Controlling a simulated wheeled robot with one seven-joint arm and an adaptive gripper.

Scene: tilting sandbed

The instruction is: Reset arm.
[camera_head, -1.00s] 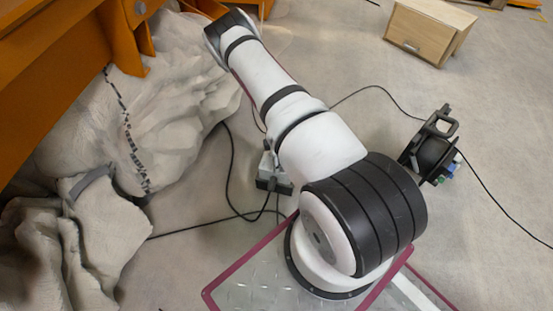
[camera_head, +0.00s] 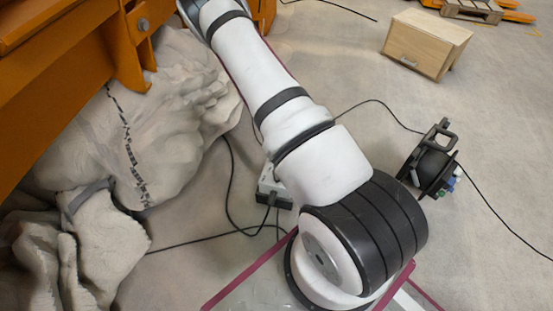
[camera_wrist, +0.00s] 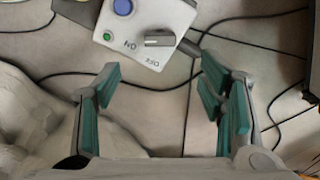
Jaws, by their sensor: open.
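In the wrist view, my gripper (camera_wrist: 160,78) is open, its teal-padded fingers spread wide apart with nothing between them. A pale control box (camera_wrist: 147,28) lies beyond the fingertips, at the top of that view. It has a blue button (camera_wrist: 123,7), a green button (camera_wrist: 107,36) and a dark switch (camera_wrist: 158,41) by printed lettering. In the head view, my white arm (camera_head: 255,75) reaches up and left from its black-ringed base joint. Its far end is cut off by the top edge, so my gripper is hidden there.
An orange frame (camera_head: 55,95) and grey rock-like masses (camera_head: 185,95) fill the left. A wooden box (camera_head: 427,45) stands at upper right, a black cable reel (camera_head: 432,160) at right. A small grey box (camera_head: 272,187) sits beside my arm. Black cables cross the floor.

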